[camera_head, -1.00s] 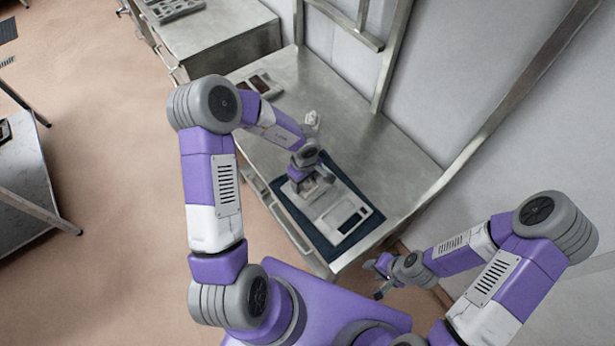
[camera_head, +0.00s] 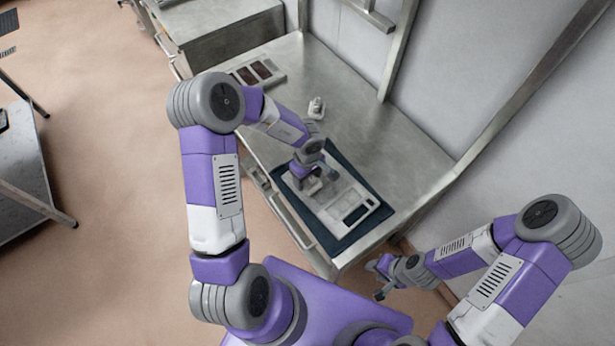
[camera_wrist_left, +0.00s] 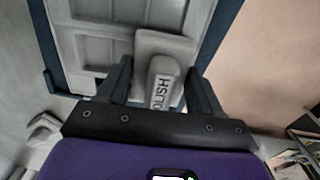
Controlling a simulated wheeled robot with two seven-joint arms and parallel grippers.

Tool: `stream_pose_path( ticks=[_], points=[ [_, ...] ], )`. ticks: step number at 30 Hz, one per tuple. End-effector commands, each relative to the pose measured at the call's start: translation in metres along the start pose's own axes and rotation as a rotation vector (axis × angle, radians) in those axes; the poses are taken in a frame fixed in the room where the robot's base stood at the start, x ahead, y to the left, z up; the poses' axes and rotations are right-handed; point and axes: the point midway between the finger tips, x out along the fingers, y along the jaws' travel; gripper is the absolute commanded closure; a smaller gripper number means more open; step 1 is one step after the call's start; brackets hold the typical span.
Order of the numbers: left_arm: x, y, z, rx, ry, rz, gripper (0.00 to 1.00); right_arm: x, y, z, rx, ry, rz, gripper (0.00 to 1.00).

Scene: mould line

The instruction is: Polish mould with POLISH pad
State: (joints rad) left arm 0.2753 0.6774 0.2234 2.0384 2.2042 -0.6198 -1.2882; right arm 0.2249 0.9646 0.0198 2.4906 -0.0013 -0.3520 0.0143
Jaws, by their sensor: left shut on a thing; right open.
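The grey mould (camera_head: 352,207) lies on a dark blue mat (camera_head: 372,228) on the metal bench. It has raised edges and several recessed panels, and it also shows in the left wrist view (camera_wrist_left: 88,52). My left gripper (camera_head: 304,184) is low over the mould's left side. It is shut on the POLISH pad (camera_wrist_left: 165,72), a light grey block with a handle; the letters "OLISH" show between the fingers. The pad's plate overlaps the mould's edge in the wrist view; whether it touches cannot be told. My right gripper (camera_head: 381,279) is open and empty, off the bench's near edge.
A tray (camera_head: 256,73) with dark reddish pads sits at the bench's far left. A small whitish object (camera_head: 317,107) stands behind the mat. A wall with metal posts borders the bench on the right. The bench's right middle is clear.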

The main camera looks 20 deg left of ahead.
Motion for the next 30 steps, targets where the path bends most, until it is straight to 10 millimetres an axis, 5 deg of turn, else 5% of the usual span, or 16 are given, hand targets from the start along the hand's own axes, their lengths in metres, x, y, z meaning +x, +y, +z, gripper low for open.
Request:
stream_pose_path(
  ticks=[30],
  points=[
    [0.0090,-0.0001,-0.0003,0.000,0.000,0.000,0.59,-0.0015,-0.0006,0.0000,0.000,0.000,0.000,0.57]
  ],
)
